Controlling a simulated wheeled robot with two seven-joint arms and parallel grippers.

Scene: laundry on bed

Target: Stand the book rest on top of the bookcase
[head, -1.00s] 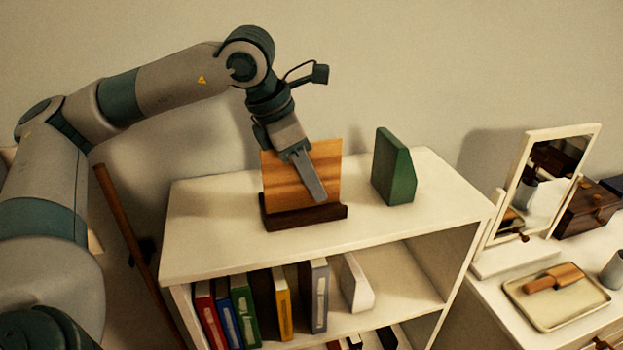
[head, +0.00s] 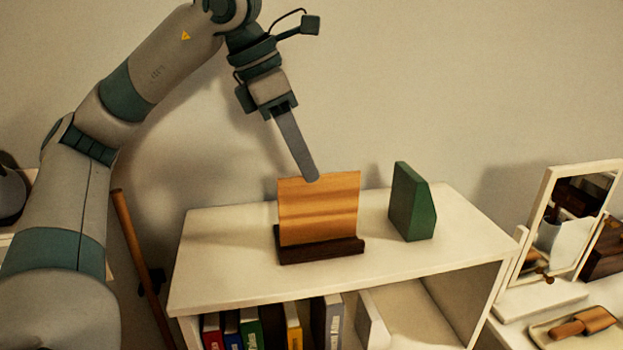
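The book rest (head: 318,212), a wooden back board on a dark base ledge, stands upright on the white top of the bookcase (head: 215,262). My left gripper (head: 313,178) is raised above it, with its fingertip end at the board's top edge in the picture. Only one finger shows clearly, seen side-on, so I cannot tell how far apart the fingers are or whether they touch the board. My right gripper is out of the head view.
A green bookend-like block (head: 411,203) stands right of the book rest. A brown pole (head: 138,250) leans at left. The front of the top is clear.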

